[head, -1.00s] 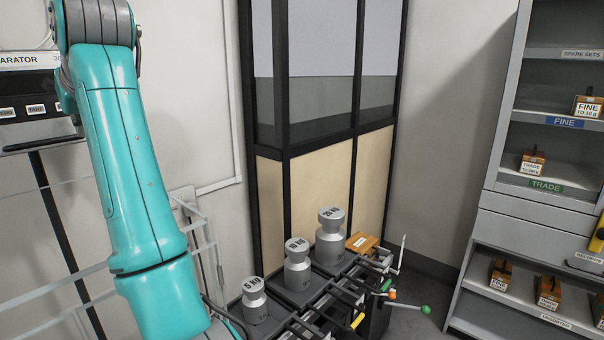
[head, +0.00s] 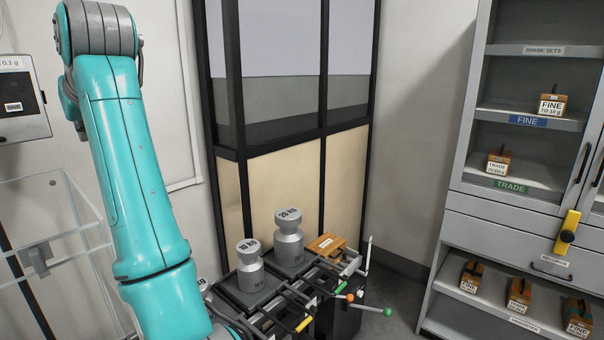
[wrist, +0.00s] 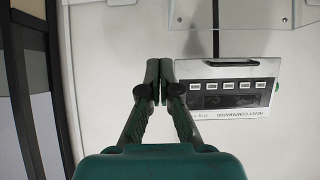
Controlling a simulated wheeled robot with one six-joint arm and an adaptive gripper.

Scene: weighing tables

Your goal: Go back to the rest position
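My gripper (wrist: 159,82) shows in the wrist view with its two dark green fingers together at the tips. I see nothing held between them. It is in front of the white wall, just left of the heavy comparator panel (wrist: 228,90), which appears upside down with a row of buttons. In the head view my teal arm rises on the left, and its gripper end is out of the picture.
A 10 kg weight (head: 250,268) and a 20 kg weight (head: 289,240) stand on a rack at lower middle, near a wooden box (head: 326,246). A grey cabinet (head: 455,220) with labelled boxes is at right. A clear-walled enclosure (head: 60,215) is at left.

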